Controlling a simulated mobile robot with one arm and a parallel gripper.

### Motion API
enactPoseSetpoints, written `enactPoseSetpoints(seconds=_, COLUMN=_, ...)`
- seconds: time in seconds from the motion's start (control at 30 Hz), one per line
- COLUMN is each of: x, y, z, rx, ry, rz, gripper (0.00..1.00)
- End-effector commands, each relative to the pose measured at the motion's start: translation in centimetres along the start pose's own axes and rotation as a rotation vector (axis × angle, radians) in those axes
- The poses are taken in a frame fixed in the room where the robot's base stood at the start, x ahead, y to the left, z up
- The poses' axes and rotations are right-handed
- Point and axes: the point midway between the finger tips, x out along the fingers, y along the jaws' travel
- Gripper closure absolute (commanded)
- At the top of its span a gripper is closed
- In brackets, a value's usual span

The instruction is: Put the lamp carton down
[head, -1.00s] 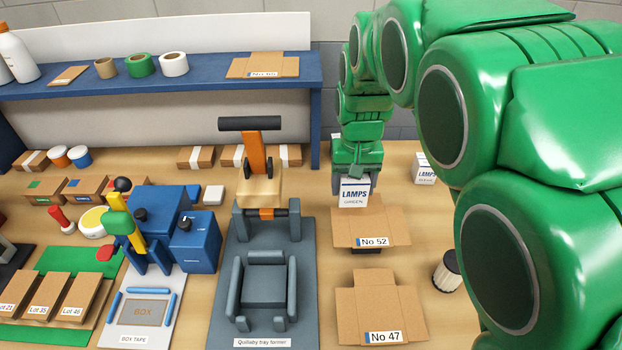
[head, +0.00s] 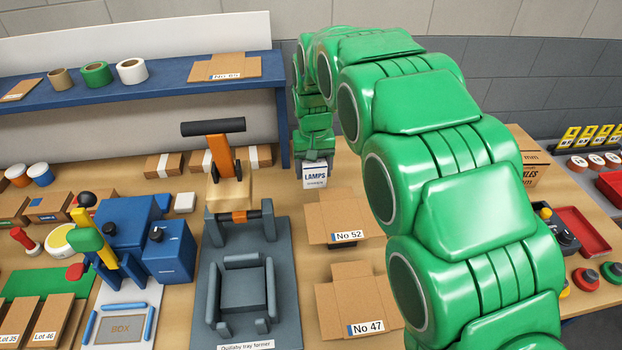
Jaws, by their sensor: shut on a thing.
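The lamp carton (head: 315,179) is a small white box with "LAMPS" in dark print on a face turned to me. It is upright behind the flat cardboard blank labelled No 52 (head: 335,215). My gripper (head: 315,160) is over the carton and shut on it from above. The fingers are mostly hidden by the wrist and the carton. I cannot tell whether the carton's base touches the bench.
A blank labelled No 47 (head: 355,310) lies nearer. The grey tray former (head: 243,290) stands to the left. Taped brown cartons (head: 165,166) line the back. My arm hides the bench to the right.

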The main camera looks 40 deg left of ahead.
Motion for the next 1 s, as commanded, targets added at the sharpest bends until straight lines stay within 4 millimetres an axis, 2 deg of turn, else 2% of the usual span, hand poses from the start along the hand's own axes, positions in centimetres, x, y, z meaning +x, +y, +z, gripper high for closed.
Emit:
enactPoseSetpoints(seconds=0.13, x=1.8, y=-0.1, z=-1.2, rx=-0.001, ry=-0.005, rz=0.000, gripper=0.62)
enactPoseSetpoints(seconds=0.33, x=3.0, y=-0.2, z=-2.4, rx=-0.001, ry=-0.002, rz=0.000, gripper=0.62)
enactPoseSetpoints(seconds=0.57, x=3.6, y=-0.2, z=-2.9, rx=0.000, ry=-0.002, rz=0.000, gripper=0.62)
enactPoseSetpoints(seconds=0.83, x=6.7, y=-0.2, z=-3.1, rx=-0.001, ry=-0.004, rz=0.000, gripper=0.62)
enactPoseSetpoints(seconds=1.0, x=7.0, y=-0.2, z=-3.1, rx=0.000, ry=-0.002, rz=0.000, gripper=0.62)
